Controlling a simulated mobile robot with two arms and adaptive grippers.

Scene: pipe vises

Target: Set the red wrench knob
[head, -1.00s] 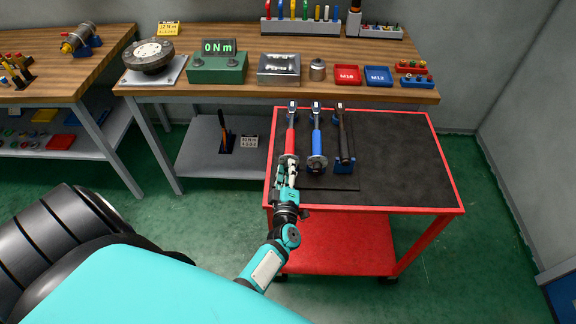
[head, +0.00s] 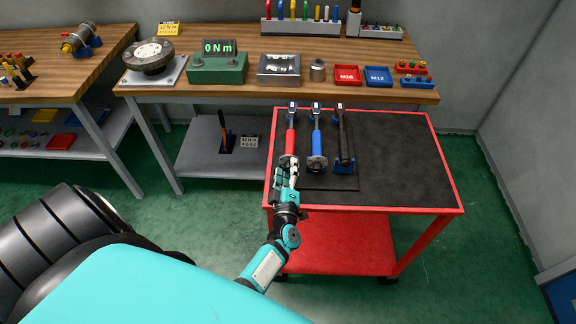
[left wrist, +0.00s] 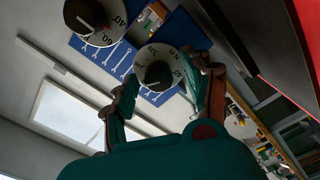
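The red wrench (head: 291,140) lies on the red cart, leftmost of three wrenches, its knob end towards me. Its round knob (head: 289,160) has a pale numbered dial and a dark centre with a white pointer line in the left wrist view (left wrist: 158,76). My left gripper (head: 287,171) is at this end. In the left wrist view its fingers (left wrist: 162,80) stand apart on either side of the dial. Whether they touch the rim I cannot tell. The pointer's exact reading is unclear. My right gripper is not in view.
The blue wrench (head: 317,145) lies close on the right; a second dial (left wrist: 94,18) shows near my fingers. A black wrench (head: 344,140) lies beyond it. The cart's black mat (head: 400,150) is clear on the right. A bench behind holds a green tester (head: 218,68) reading 0 Nm.

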